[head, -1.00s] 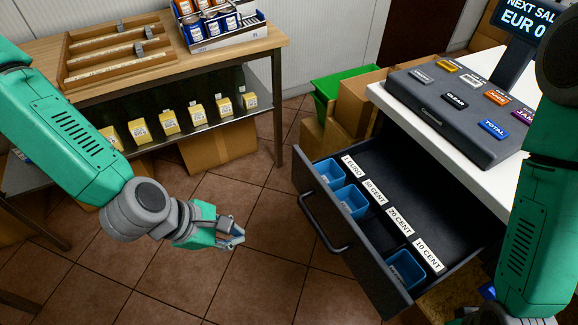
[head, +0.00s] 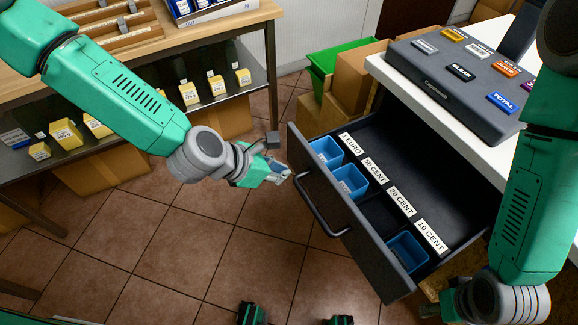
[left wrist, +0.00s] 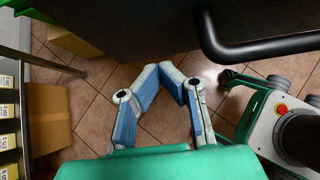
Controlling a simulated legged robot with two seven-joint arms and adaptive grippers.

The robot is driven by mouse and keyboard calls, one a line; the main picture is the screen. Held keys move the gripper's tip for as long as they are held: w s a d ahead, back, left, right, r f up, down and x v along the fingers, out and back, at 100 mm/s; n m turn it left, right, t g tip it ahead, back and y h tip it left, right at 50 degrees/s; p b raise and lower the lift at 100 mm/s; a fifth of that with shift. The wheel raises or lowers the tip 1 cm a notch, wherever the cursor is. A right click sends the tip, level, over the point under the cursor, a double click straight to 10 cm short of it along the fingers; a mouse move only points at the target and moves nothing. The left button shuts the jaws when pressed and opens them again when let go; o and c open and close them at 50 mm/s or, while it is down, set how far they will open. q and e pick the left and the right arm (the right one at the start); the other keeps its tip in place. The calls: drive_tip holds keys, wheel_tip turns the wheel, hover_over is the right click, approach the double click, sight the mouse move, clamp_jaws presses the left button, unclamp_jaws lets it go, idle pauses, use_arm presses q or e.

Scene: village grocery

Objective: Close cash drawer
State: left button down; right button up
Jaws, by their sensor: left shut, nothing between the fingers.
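The cash drawer (head: 372,262) stands pulled out from under the white counter, with its dark front and bar handle (head: 322,205) facing left. Inside are blue coin cups (head: 348,181) and labels such as 1 EURO and 10 CENT. My left gripper (head: 286,174) is shut and empty, just left of the drawer front near the handle's upper end. In the left wrist view its fingertips (left wrist: 178,72) meet below the dark drawer front, with the handle (left wrist: 255,45) to the right. I cannot tell whether it touches the drawer. My right gripper (head: 430,310) is at the lower right, mostly hidden by its own arm.
A grey register keypad (head: 455,90) sits on the white counter (head: 400,78). A green crate (head: 340,60) and cardboard boxes (head: 352,85) stand behind the drawer. A wooden table (head: 210,32) with a shelf of yellow packs is at left. The tiled floor left of the drawer is clear.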

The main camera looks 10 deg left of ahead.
use_arm(q)
drive_tip(key=shift+w+d, duration=0.3)
drive_tip(key=shift+d, duration=0.3)
drive_tip(key=shift+w+d, duration=0.3)
drive_tip(key=shift+d, duration=0.25)
drive_tip(key=shift+a, duration=0.25)
